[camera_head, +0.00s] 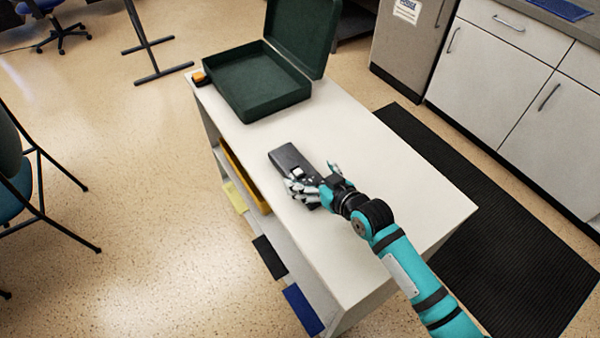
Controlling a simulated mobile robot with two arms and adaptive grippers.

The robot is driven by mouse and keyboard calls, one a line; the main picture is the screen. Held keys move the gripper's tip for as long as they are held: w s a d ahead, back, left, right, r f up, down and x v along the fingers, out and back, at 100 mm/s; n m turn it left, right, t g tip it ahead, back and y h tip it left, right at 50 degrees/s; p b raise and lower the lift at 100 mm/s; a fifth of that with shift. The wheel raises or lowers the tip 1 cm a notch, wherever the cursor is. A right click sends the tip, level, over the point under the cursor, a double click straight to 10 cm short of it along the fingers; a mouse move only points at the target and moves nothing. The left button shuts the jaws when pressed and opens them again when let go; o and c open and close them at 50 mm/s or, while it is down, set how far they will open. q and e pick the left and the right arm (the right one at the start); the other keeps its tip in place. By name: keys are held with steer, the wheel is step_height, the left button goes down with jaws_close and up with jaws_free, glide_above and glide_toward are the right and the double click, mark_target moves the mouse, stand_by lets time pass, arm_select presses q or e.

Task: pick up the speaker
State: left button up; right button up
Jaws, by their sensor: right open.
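A dark grey oblong block (288,158), which looks like the speaker, lies on the white table (400,200) near its left edge. My right gripper (306,187) is open over the block's near end, with its fingers spread there. The fingers hide part of that end, and I cannot tell whether they touch it. My left gripper is not in view.
An open dark green case (255,82) stands at the table's far end, beside a small orange and black item (199,77). A lower shelf holds a yellow tray (246,178). A black mat (500,240) lies right of the table, before white cabinets (490,70). The table's near right is bare.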

mark_target(302, 171)
steer(key=x, duration=0.4)
steer(key=shift+f, duration=0.1)
steer(key=shift+s, duration=0.1)
steer(key=c, duration=1.7)
steer(key=shift+c, duration=0.2)
